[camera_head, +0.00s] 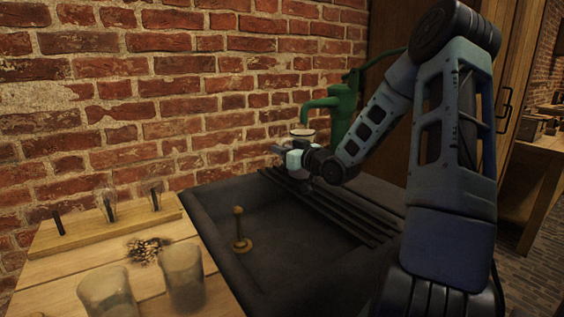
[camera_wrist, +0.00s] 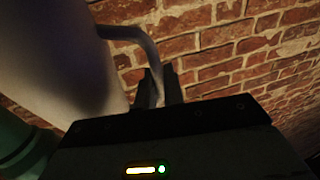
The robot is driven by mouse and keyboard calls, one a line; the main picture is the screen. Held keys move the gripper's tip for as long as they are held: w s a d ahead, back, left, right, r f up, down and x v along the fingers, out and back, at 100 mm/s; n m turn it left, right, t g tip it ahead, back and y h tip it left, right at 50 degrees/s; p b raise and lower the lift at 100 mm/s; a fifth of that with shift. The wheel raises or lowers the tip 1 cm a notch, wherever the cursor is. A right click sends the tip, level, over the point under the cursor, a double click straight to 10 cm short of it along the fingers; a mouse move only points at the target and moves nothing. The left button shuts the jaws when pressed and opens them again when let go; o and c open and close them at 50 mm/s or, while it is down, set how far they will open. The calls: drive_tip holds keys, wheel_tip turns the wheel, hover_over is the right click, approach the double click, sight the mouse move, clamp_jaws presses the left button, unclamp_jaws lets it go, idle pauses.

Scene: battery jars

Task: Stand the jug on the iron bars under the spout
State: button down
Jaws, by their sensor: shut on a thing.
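The pale jug (camera_head: 302,132) shows mostly as its rim, just below the green spout (camera_head: 306,117); my gripper and arm hide its lower part. In the wrist view the jug's white body (camera_wrist: 60,60) fills the left side, with its curved handle (camera_wrist: 140,40) running down between my fingers. My gripper (camera_head: 296,160) is shut on the handle; its fingers also show in the wrist view (camera_wrist: 160,88). The dark iron bars (camera_head: 335,213) cross the sink below. I cannot tell whether the jug's base touches them.
The green pump (camera_head: 338,118) stands behind the jug by the brick wall. A brass-coloured upright plug (camera_head: 239,230) stands in the dark sink (camera_head: 215,215). Glass jars (camera_head: 182,275) and a wooden rack (camera_head: 100,232) are on the table at left.

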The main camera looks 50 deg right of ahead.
drive_tip(key=shift+s+f, duration=0.15)
drive_tip(key=shift+f, duration=1.5)
drive_tip(key=shift+f, duration=0.2)
drive_tip(key=c, duration=1.5)
unclamp_jaws()
drive_tip(key=shift+r, duration=0.3)
drive_tip(key=s, duration=1.2)
drive_tip(key=shift+a+f, duration=0.15)
drive_tip(key=shift+a, duration=0.05)
